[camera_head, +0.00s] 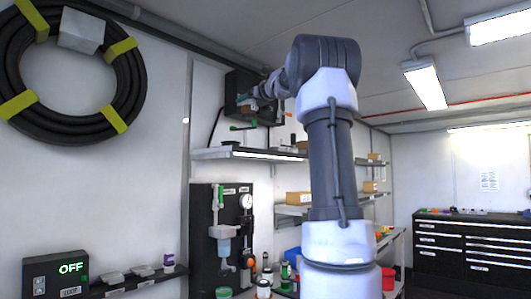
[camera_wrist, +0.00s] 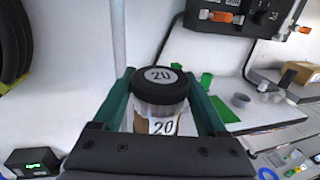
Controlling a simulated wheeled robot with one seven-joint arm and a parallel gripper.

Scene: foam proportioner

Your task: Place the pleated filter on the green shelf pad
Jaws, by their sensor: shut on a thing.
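The pleated filter, a pale cylinder with a black cap marked 20 (camera_wrist: 161,84), is between the green fingers of my gripper (camera_wrist: 159,76) in the wrist view. The gripper is shut on its sides. A flat green patch, which looks like the green shelf pad (camera_wrist: 223,109), lies on the white shelf beyond the right finger, partly hidden by it. The filter is apart from the pad as far as I can see. In the head view my gripper (camera_head: 254,95) is small, high above the left end of the shelf (camera_head: 225,153).
A hose coil (camera_head: 75,70) hangs at left. A black pump panel (camera_head: 203,230) is below.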

